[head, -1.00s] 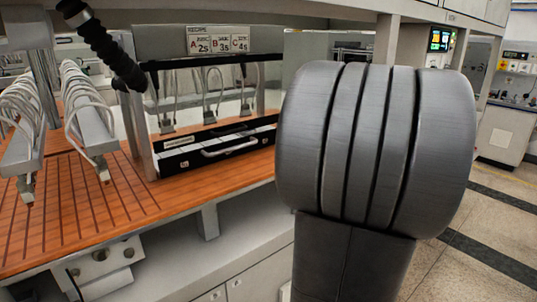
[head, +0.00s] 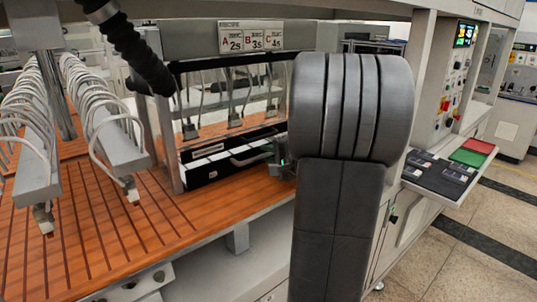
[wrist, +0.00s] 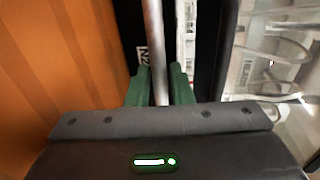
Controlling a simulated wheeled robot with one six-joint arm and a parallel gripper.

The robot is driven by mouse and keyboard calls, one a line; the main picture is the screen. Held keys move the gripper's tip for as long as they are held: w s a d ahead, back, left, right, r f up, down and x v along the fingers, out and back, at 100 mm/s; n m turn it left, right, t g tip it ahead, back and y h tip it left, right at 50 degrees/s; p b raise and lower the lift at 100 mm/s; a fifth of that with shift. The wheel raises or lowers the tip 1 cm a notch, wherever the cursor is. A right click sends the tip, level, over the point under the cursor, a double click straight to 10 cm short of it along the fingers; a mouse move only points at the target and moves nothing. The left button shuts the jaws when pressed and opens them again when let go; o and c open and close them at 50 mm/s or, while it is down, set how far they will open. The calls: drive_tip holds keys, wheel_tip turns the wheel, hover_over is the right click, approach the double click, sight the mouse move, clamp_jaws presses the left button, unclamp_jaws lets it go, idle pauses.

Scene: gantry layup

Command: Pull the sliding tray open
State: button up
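The sliding tray (head: 203,175) is a black-fronted drawer low in the glass-fronted cabinet at the back of the orange slatted deck. Its pale bar handle (head: 250,157) runs across the front. My gripper (head: 276,150) is at the right end of the handle, partly hidden by my arm. In the wrist view the handle bar (wrist: 153,40) passes between the green fingers of my gripper (wrist: 161,80), with a finger close against each side. The fingers look shut on it. The tray front appears in line with the cabinet.
Racks of curved white tubes (head: 115,145) hang over the orange deck (head: 130,240) at left. A black corrugated hose (head: 140,55) hangs in front of the cabinet. A control panel (head: 455,90) and a shelf with red and green pads (head: 470,155) are at right.

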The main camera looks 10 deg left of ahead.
clamp_jaws()
drive_tip(key=shift+d+f, duration=0.1)
drive_tip(key=shift+s+d+b, duration=0.25)
drive_tip(key=shift+b, duration=0.1)
drive_tip(key=f+b+v, duration=0.2)
drive_tip(key=b+v, duration=0.1)
drive_tip(key=v, duration=0.9)
drive_tip(key=d+f+b+v, duration=0.1)
drive_tip(key=f+b+v, duration=0.2)
drive_tip(key=v, duration=1)
drive_tip(key=shift+s+d+f+b, duration=0.2)
drive_tip(key=shift+s+b, duration=0.35)
drive_tip(key=shift+b, duration=0.2)
drive_tip(key=shift+o, duration=1.6)
unclamp_jaws()
drive_tip(key=shift+s+d, duration=0.1)
drive_tip(key=shift+d, duration=0.1)
drive_tip(key=shift+r, duration=0.1)
drive_tip(key=v, duration=1.3)
drive_tip(key=shift+s+d+b, duration=0.2)
drive_tip(key=shift+d+b, duration=0.1)
drive_tip(key=shift+d, duration=0.05)
